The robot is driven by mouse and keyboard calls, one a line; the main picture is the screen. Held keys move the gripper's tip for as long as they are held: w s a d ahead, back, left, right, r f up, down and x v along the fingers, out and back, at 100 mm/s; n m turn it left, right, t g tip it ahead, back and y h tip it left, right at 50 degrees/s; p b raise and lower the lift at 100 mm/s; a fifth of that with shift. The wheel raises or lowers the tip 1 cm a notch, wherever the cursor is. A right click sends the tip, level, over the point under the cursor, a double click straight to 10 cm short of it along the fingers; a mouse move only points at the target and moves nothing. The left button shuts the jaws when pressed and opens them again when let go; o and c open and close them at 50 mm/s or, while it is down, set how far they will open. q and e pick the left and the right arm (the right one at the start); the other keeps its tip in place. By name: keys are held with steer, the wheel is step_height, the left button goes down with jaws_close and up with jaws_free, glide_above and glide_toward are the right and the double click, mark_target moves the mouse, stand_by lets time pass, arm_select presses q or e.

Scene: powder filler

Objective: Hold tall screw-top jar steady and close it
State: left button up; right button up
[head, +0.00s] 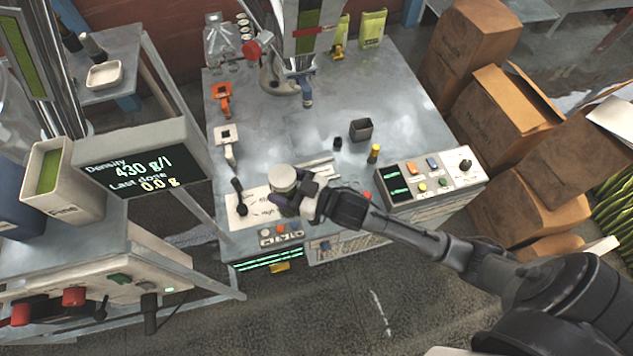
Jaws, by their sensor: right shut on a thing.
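A pale grey round jar (283,177) stands near the front of the metal table, seen steeply from above. My right gripper (294,201) reaches in from the right and is shut on the jar's side. The fingers and the lower part of the jar partly hide each other. The jar's top looks flat and pale, and I cannot tell whether that is a lid. No separate lid can be made out with certainty. My left gripper is not in view.
A dark open square cup (361,129), a small black piece (337,143) and a yellow-topped bottle (374,153) stand on the table (310,125). A control box (430,185) is at its right front. A display (140,165) stands left. Cardboard boxes (515,110) fill the right.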

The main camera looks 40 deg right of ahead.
steer(key=w+d+f+m+t+h+b, duration=0.1)
steer(key=d+f+m+h+b, duration=0.15)
steer(key=d+f+b, duration=0.5)
steer(key=w+d+f+m+t+h+b, duration=0.1)
steer(key=d+f+h+b, duration=0.3)
steer(key=d+b, duration=0.55)
steer(key=d+r+m+h+p, duration=0.1)
steer(key=d+r+p, duration=0.1)
steer(key=d, duration=0.6)
steer(key=shift+w+d+r+m, duration=0.2)
steer(key=shift+d+r+m, duration=0.15)
steer(key=shift+r, duration=0.5)
steer(key=w+a+f+b, duration=0.5)
steer(key=w+f, duration=0.2)
steer(key=w, duration=0.3)
steer(key=shift+w+a, duration=0.2)
steer(key=shift+a, duration=0.05)
steer(key=shift+f, duration=0.1)
